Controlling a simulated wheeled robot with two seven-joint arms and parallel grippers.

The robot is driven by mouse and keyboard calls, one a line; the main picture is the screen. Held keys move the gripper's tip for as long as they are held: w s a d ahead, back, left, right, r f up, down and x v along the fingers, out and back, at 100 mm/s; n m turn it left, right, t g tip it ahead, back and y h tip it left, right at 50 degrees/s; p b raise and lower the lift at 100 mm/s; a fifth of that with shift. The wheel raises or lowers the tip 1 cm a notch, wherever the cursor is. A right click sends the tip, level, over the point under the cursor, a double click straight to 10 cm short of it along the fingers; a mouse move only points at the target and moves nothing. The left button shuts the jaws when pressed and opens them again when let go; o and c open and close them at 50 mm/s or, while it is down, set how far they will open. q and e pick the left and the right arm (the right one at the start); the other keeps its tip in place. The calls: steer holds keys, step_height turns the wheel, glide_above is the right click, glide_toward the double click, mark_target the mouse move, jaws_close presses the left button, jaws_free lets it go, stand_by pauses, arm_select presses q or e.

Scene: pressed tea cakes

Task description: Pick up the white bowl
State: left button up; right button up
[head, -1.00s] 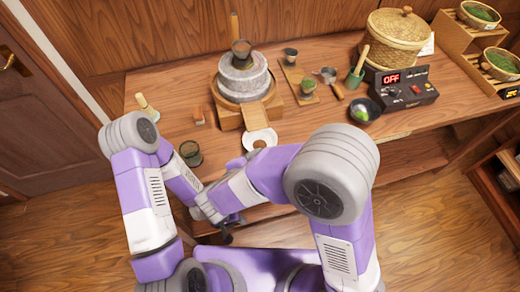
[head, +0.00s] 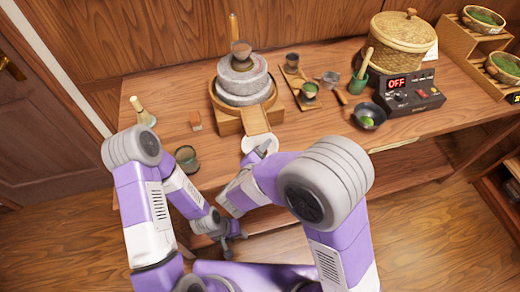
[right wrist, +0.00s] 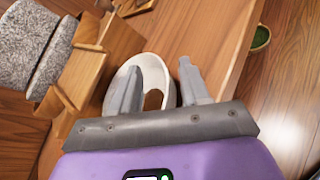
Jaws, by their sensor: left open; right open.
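The white bowl (head: 249,143) sits near the table's front edge, just in front of the stone mill's wooden spout. My right arm and gripper partly cover it in the head view. In the right wrist view the bowl (right wrist: 152,66) lies just beyond the fingers. My right gripper (right wrist: 158,80) is open and empty. One finger overlaps the bowl's opening and the other is by its outer side; contact is unclear. My left gripper (head: 229,238) is low in front of the table, away from the bowl, with its fingers small and partly hidden.
The stone mill (head: 243,82) on its wooden base stands behind the bowl. A black bowl (head: 367,115) and a control box (head: 408,94) are to the right. Bare tabletop (head: 320,128) lies right of the bowl.

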jaws_close()
stand_by(0.3)
